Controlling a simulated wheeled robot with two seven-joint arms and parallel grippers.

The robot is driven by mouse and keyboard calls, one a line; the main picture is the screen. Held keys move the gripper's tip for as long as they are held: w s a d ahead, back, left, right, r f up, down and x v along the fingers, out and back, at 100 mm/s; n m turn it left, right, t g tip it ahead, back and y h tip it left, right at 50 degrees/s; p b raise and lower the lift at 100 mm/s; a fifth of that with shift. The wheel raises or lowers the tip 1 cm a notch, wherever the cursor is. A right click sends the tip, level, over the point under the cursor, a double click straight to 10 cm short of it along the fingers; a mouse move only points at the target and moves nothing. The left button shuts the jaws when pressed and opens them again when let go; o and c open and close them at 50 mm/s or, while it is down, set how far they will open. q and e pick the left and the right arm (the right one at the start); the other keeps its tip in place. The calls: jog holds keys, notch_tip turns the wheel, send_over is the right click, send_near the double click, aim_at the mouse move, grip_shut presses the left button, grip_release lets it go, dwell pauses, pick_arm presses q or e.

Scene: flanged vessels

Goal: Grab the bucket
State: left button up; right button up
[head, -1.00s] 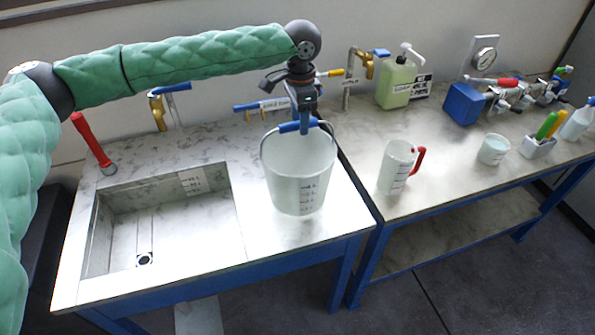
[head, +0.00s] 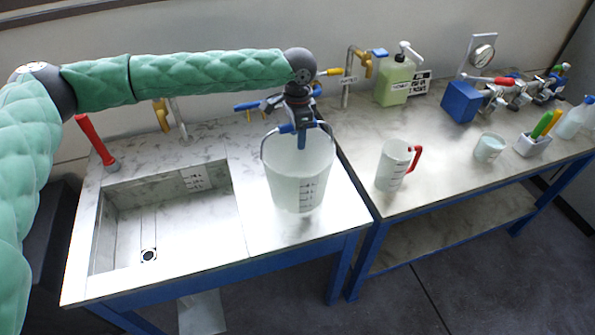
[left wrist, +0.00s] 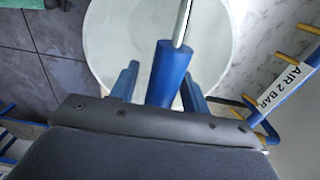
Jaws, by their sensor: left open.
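The bucket (head: 297,183) is a pale translucent pail with volume marks. It stands upright on the counter right of the sink, its wire handle raised with a blue grip (head: 284,129). My left gripper (head: 302,140) points down at the bucket's handle from above. In the left wrist view the blue grip (left wrist: 168,72) lies between the two open blue fingers (left wrist: 160,85), with visible gaps on both sides. The bucket's round mouth (left wrist: 115,40) shows beneath. My right gripper is not in view.
The sink basin (head: 165,225) and a red-handled upright tool (head: 97,143) are to the left. A white jug with red handle (head: 394,166) stands right of the bucket. Behind are brass taps (head: 364,64) and a green soap bottle (head: 395,82). An air line label (left wrist: 281,88) shows close by.

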pick_arm(q)
jog(key=shift+f+p, duration=0.2)
jog(key=shift+p, duration=0.1)
dwell(0.4)
grip_shut()
